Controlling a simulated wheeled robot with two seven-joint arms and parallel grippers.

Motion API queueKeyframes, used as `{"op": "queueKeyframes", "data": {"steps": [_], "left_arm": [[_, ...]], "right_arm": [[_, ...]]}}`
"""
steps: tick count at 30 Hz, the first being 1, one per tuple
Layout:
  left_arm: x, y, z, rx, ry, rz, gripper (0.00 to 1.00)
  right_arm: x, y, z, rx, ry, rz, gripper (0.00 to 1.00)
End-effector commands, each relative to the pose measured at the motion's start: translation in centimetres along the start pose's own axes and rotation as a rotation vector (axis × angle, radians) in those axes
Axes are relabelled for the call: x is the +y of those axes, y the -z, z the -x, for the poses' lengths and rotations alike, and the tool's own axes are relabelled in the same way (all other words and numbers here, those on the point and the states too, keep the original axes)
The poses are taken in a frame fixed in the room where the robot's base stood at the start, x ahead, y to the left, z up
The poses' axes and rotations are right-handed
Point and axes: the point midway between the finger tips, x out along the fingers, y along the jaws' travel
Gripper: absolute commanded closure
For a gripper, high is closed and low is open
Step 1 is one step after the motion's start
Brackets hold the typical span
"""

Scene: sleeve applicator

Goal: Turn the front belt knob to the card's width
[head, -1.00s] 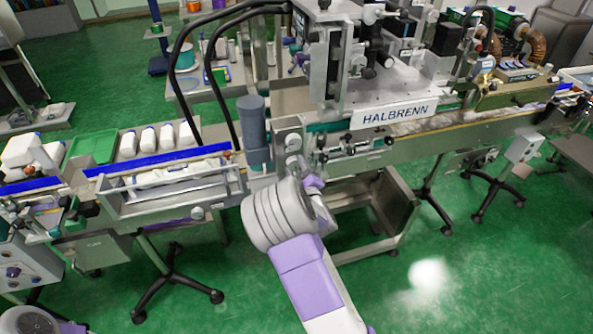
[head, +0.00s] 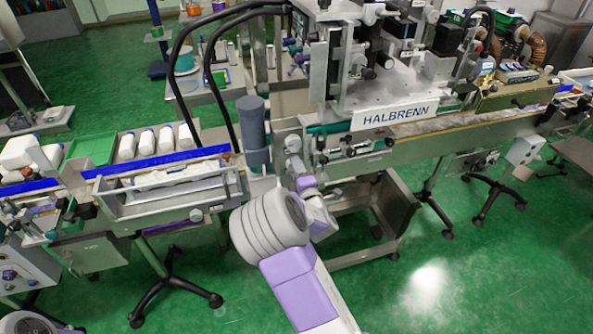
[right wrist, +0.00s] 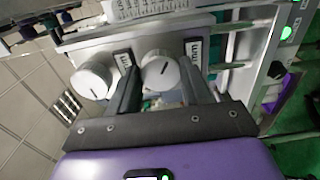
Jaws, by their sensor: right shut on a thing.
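Two round white knobs, each with a dark pointer line, show in the right wrist view: one between my fingers (right wrist: 161,71) and one to its left (right wrist: 92,80). My right gripper (right wrist: 160,80) is shut on the knob between its fingers. A small label with dark marks sits beside each knob, too blurred to read. I cannot tell which knob is the front one. In the head view, my right gripper (head: 299,170) is at the machine's front face, just below a pale knob (head: 293,143). No width card can be made out. My left gripper is out of view.
A white printed scale (right wrist: 150,9) is above the knobs. A grey upright cylinder (head: 252,120) stands left of the right hand.

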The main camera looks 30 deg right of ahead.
Motion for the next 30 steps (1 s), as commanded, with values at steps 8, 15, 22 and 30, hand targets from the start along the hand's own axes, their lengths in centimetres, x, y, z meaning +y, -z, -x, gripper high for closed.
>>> {"op": "queueKeyframes", "data": {"steps": [8,15,22,30], "left_arm": [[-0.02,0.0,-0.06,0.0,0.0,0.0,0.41],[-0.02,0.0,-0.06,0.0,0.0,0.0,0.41],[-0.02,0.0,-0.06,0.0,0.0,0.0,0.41],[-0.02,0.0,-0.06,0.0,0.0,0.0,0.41]], "right_arm": [[-0.05,-0.03,0.03,-0.001,0.002,0.048,0.82],[-0.04,-0.03,0.03,-0.001,0.002,0.051,0.82],[-0.05,-0.03,0.02,-0.001,0.002,0.05,0.38],[-0.02,-0.01,0.01,0.0,0.001,0.049,0.26]]}}
